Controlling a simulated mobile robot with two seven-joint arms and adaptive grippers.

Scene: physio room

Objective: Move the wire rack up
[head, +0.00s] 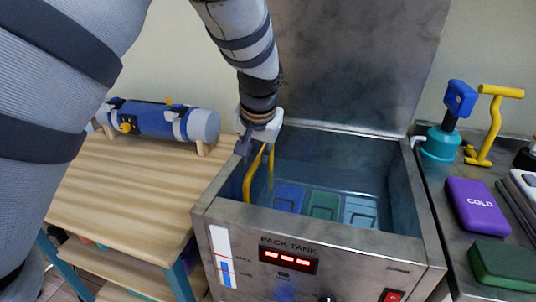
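The wire rack shows by its yellow handle (251,179), which rises at the left inside the open metal pack tank (318,230). The rest of the rack is hard to make out under the water. A blue pack (288,198), a green pack (323,205) and a light blue pack (360,211) lie side by side low in the tank. My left gripper (254,148) is at the top of the yellow handle, over the tank's left side. Its dark fingers overlap the handle, and I cannot tell whether they are closed on it. My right gripper is out of view.
The tank's raised lid (355,60) stands behind it. A wooden table (130,185) at left bears a blue and grey cylinder (160,121). At right, a counter holds a purple cold pack (476,206), a dark green block (503,264), a teal-based tool (440,142) and a yellow T-handle (491,125).

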